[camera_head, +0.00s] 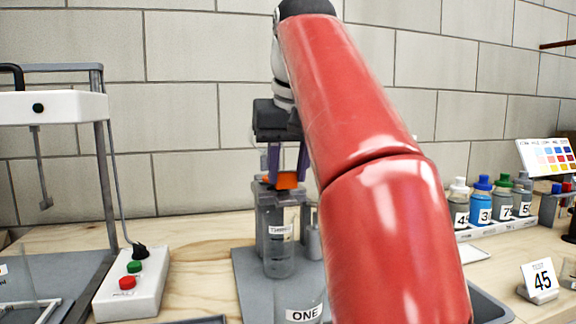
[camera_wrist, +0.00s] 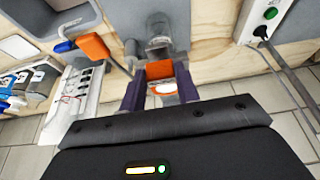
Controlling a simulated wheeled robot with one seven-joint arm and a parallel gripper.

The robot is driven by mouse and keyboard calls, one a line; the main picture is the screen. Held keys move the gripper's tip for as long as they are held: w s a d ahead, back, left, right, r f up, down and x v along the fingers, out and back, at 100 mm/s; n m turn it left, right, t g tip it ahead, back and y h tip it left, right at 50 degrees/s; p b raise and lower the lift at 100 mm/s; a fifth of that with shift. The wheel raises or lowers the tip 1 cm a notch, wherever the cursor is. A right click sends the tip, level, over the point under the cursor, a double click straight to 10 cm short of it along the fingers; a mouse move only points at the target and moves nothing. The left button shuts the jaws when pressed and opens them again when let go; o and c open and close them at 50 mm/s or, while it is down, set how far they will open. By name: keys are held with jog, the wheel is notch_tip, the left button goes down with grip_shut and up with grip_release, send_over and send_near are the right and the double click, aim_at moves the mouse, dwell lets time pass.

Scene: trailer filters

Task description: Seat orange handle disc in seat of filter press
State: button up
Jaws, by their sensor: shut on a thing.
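My gripper (camera_head: 287,174) points down in front of the wall, its two purple fingers shut on the orange handle (camera_head: 287,181) of the disc. In the wrist view the orange handle (camera_wrist: 159,69) sits between the fingertips, with a pale round patch beside it, likely the disc. The grey filter press (camera_head: 266,215) stands directly below the gripper on a grey base plate. The handle is at the height of the press top. The seat is hidden, so I cannot tell whether the disc touches it.
A white button box (camera_head: 132,285) and a metal frame (camera_head: 108,160) are on the left. My red arm covers the middle right.

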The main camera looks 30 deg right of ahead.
jog(key=shift+f+b, duration=0.6)
jog(key=shift+f, duration=0.15)
jog(key=o, duration=1.1)
jog(key=p+v, duration=0.4)
jog(key=v, duration=0.3)
jog(key=shift+s+r, duration=0.2)
jog(key=shift+r, duration=0.1)
